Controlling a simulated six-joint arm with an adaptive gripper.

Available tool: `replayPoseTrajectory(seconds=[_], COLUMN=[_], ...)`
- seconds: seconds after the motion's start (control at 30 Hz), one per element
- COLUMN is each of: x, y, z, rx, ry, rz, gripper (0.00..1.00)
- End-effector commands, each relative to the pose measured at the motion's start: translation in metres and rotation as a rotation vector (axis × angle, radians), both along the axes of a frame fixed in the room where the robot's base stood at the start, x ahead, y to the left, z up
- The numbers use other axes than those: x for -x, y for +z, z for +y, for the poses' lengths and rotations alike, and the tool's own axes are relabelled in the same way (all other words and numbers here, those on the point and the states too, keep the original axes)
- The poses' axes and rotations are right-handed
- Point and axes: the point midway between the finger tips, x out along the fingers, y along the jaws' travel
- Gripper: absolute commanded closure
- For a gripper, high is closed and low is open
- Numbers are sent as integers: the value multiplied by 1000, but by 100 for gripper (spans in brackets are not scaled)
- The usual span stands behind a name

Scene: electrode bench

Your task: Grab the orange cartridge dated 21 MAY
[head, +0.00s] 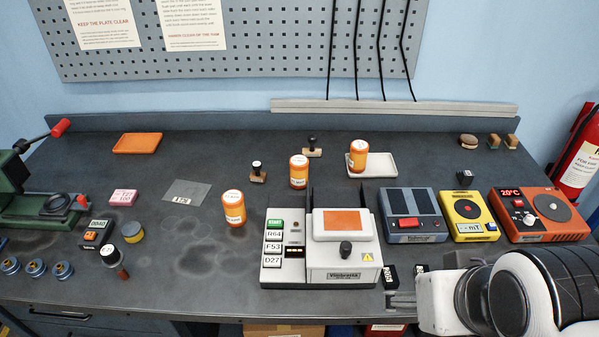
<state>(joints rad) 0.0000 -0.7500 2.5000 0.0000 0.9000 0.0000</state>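Three orange cartridges with white lids and white labels stand upright on the bench. One cartridge (234,212) is left of the centre device, and one cartridge (299,174) is behind that device. The third cartridge (358,160) stands on a white tray farther back right. Their label print is too small to read, so I cannot tell which is dated 21 MAY. My gripper (400,300) is at the front edge, lower right, just right of the centre device and apart from every cartridge. Its fingers are small and partly hidden, so its opening is unclear.
The centre device (342,262) has two dark upright posts. Blue (411,222), yellow (466,213) and red-orange (530,224) devices stand to its right. Stamps (258,173) (312,148) stand near the cartridges. An orange tray (138,143) lies back left. The back middle-left is mostly clear.

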Motion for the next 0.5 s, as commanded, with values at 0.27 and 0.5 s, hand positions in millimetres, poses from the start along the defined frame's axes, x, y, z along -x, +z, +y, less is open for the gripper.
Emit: replayPoseTrajectory(seconds=[0.27,0.5], x=[-7,-43], y=[2,13], z=[-2,-13], rx=[7,47], ry=[-4,-17], rz=[-9,-59], gripper=[44,44])
